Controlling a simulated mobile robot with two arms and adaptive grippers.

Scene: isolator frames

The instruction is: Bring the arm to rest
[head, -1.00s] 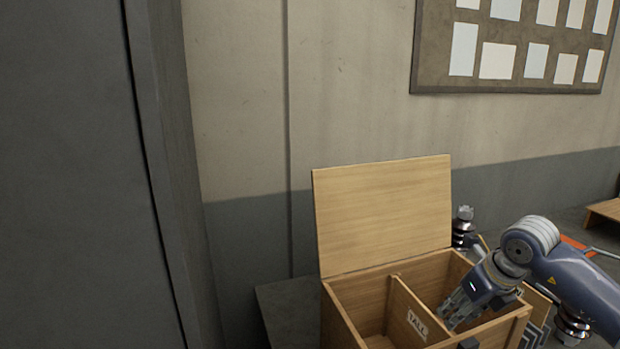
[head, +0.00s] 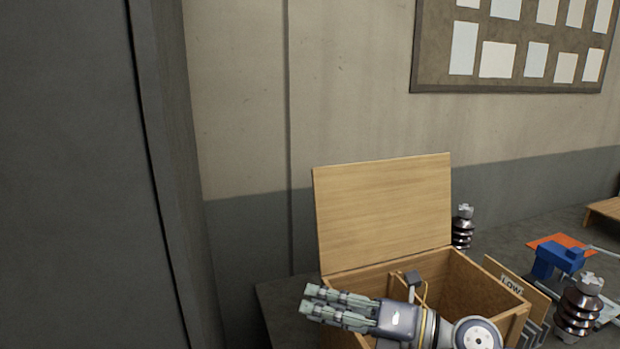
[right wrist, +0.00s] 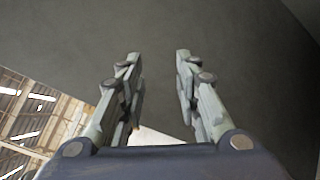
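My right gripper (head: 307,300) points left in the head view, across the front left part of an open wooden box (head: 505,325). Its fingers also show in the right wrist view (right wrist: 157,58); they stand apart with nothing between them. The gripper and forearm hide the box's left compartment and much of its divider. My left gripper is in neither view.
The box's lid (head: 385,212) stands up at the back. A board marked "LOW" (head: 515,284) is at its right. Ribbed insulators stand behind (head: 463,228) and right (head: 578,308). A blue tool (head: 558,258) lies near an orange piece. A grey panel (head: 75,180) fills the left.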

